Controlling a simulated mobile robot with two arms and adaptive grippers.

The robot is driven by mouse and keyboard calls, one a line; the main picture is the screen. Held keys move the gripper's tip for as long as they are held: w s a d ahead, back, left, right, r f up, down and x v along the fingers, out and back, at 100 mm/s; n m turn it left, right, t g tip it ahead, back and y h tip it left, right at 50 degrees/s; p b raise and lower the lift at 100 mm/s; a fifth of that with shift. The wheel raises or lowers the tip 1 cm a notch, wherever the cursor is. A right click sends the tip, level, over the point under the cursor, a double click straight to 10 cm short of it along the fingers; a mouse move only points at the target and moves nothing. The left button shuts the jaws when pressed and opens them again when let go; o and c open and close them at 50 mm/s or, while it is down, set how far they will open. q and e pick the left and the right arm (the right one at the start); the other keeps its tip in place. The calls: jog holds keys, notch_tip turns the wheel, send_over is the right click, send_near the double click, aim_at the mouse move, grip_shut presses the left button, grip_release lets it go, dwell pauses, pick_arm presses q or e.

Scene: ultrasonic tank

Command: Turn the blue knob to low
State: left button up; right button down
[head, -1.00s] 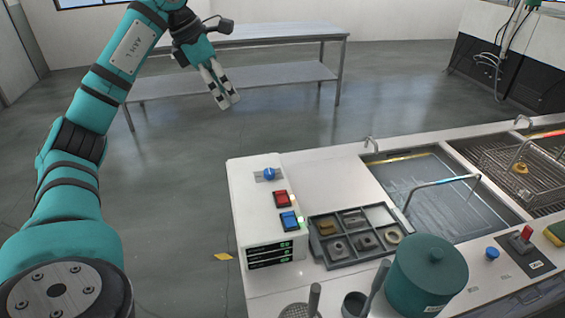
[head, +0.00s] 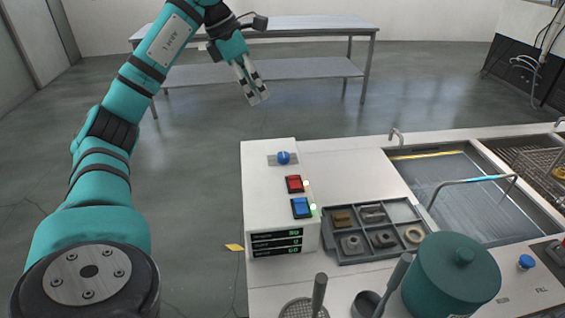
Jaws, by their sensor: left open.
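The blue knob (head: 283,158) sits on a small grey plate at the far end of the white control box's top. Its pointer setting is too small to read. My left gripper (head: 258,98) hangs in the air, above and slightly left of the knob in the picture, fingers pointing down. It is open, its two fingers close together, with nothing between them and not touching the knob. My right gripper is out of view.
A red switch (head: 294,184) and a blue switch (head: 300,207) sit nearer on the box. A parts tray (head: 384,255), a teal canister (head: 452,280) and a water tank (head: 470,205) stand right. Another blue control (head: 526,262) is at the far right.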

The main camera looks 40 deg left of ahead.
aim_at(283, 154)
pick_arm(q)
jog(key=b+x, duration=0.1)
jog(key=x, duration=0.5)
jog(key=b+x, duration=0.1)
jog(key=x, duration=0.6)
jog(key=s+x, duration=0.1)
jog(key=x, duration=0.6)
jog(key=shift+a+f+b, duration=0.15)
jog(key=shift+f+b, duration=0.25)
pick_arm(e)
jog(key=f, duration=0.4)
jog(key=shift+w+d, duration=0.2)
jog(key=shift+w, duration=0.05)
pick_arm(q)
jog(key=shift+c, duration=0.2)
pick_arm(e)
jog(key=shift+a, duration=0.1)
pick_arm(q)
grip_shut()
